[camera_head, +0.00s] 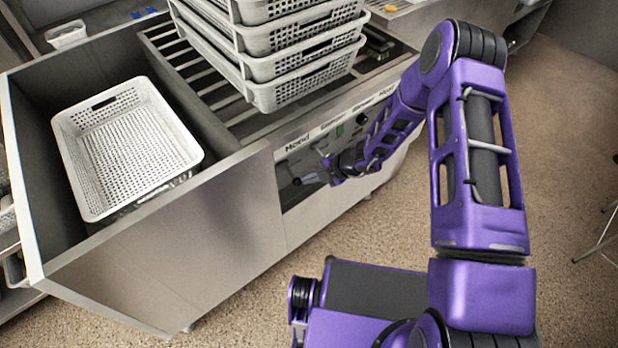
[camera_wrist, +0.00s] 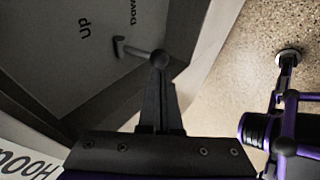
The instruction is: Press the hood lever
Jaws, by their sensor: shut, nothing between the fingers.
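The hood lever is a dark rod with a round knob (camera_wrist: 160,58), sticking out of a recessed grey panel marked "Up" and "Down" in the wrist view. In the head view a small dark piece that looks like the lever (camera_head: 297,181) shows at the recess under the "Hood" label. My gripper (camera_wrist: 159,78) is shut and empty, its fingertips right at the knob in the picture. I cannot tell whether they touch it. In the head view my gripper (camera_head: 318,178) is at the front of the machine, beside the recess.
White perforated baskets (camera_head: 305,70) are stacked on the slatted conveyor (camera_head: 205,85). Another white basket (camera_head: 190,150) sits in the steel bay at left. More controls (camera_head: 340,130) line the front panel right of "Hood". The speckled floor (camera_head: 570,130) at right is mostly open.

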